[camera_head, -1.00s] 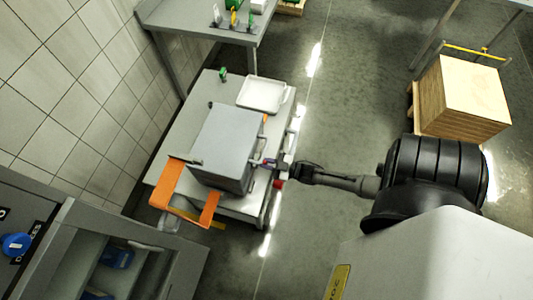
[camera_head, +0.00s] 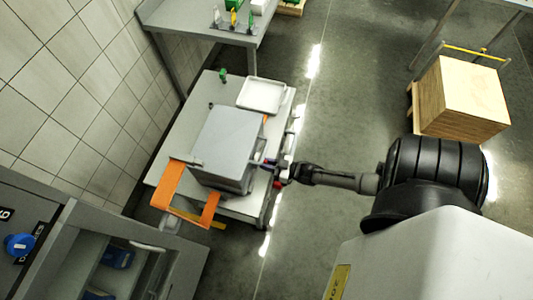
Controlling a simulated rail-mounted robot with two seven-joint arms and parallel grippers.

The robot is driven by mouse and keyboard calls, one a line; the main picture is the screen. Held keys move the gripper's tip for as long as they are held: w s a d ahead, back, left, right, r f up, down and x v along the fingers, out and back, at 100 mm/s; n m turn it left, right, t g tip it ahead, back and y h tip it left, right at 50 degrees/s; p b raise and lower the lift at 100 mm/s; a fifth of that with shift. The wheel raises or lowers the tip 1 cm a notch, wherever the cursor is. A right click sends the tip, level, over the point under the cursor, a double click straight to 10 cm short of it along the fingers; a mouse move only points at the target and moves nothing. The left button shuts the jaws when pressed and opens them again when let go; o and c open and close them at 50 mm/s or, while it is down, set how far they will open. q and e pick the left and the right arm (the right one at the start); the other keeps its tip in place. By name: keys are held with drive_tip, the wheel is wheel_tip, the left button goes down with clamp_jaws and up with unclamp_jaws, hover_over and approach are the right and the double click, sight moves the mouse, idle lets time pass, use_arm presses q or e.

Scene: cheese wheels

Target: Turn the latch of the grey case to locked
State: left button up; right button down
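The grey case (camera_head: 228,140) stands on a light grey cart (camera_head: 177,141), its lid flat on top. Its latch is on the right side, small and mostly hidden by my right gripper (camera_head: 273,168). The gripper is at that side of the case, at the end of the arm coming in from the right. Small red and blue parts show by the fingertips. I cannot tell whether the fingers are shut on the latch or only beside it. My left gripper is not in view.
An orange bracket (camera_head: 172,184) is at the cart's front left. A white tray (camera_head: 262,95) and a small green item (camera_head: 223,76) lie behind the case. Open floor (camera_head: 345,110) lies between.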

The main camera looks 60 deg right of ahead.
drive_tip(key=c, duration=1.1)
unclamp_jaws()
drive_tip(key=shift+s, duration=0.1)
drive_tip(key=shift+s+d, duration=0.1)
drive_tip(key=shift+s, duration=0.2)
drive_tip(key=s, duration=0.4)
drive_tip(key=s+d, duration=0.1)
drive_tip(key=s, duration=0.3)
drive_tip(key=s+d+b, duration=0.1)
drive_tip(key=s, duration=0.3)
drive_tip(key=shift+s, duration=0.4)
